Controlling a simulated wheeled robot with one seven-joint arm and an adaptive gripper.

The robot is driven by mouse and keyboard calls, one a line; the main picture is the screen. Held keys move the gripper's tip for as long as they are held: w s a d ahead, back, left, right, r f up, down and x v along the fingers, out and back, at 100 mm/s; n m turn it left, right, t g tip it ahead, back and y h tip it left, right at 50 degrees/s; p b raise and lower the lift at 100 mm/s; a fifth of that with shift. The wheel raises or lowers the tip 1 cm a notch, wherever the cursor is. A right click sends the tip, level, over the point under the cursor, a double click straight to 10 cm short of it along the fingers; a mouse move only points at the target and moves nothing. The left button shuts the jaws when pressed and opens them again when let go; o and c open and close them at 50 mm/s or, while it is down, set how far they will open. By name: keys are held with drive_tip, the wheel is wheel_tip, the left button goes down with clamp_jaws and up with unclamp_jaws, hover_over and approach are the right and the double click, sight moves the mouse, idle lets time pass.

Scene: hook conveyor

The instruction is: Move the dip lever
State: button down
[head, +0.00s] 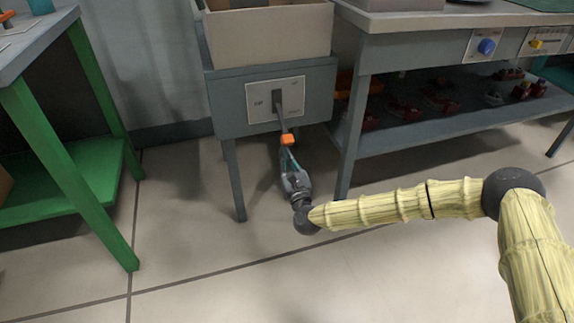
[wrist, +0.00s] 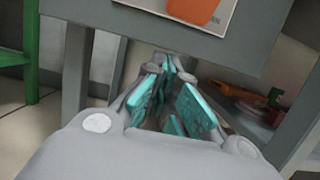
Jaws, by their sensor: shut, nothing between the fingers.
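The dip lever is a dark bar with an orange grip (head: 288,140) at its end. It comes out of a slot in a pale plate (head: 261,102) on the front of a grey stand and slants downward. My gripper (head: 288,153) is just below the orange grip, pointing up toward it. In the wrist view the orange grip (wrist: 204,10) shows at the top edge, beyond the fingertips. The teal-padded fingers (wrist: 168,66) come together at their tips with nothing between them. I cannot tell whether the fingertips touch the lever.
The grey stand (head: 222,125) carries an open beige bin (head: 268,35). A workbench (head: 400,22) with a lower shelf (head: 470,120) of red items stands close on the right. A green-legged table (head: 70,170) is on the left. The tiled floor in front is clear.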

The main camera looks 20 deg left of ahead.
drive_tip(key=shift+s+d+r+b, duration=0.1)
drive_tip(key=shift+s+d+r, duration=0.15)
drive_tip(key=shift+r, duration=0.2)
drive_tip(key=shift+s+d+r+b, duration=0.15)
drive_tip(key=shift+s+r, duration=0.1)
drive_tip(key=shift+r, duration=0.2)
drive_tip(key=shift+s+d+r+b, duration=0.15)
drive_tip(key=shift+s+r, duration=0.1)
drive_tip(key=shift+r, duration=0.2)
drive_tip(key=shift+r, duration=0.1)
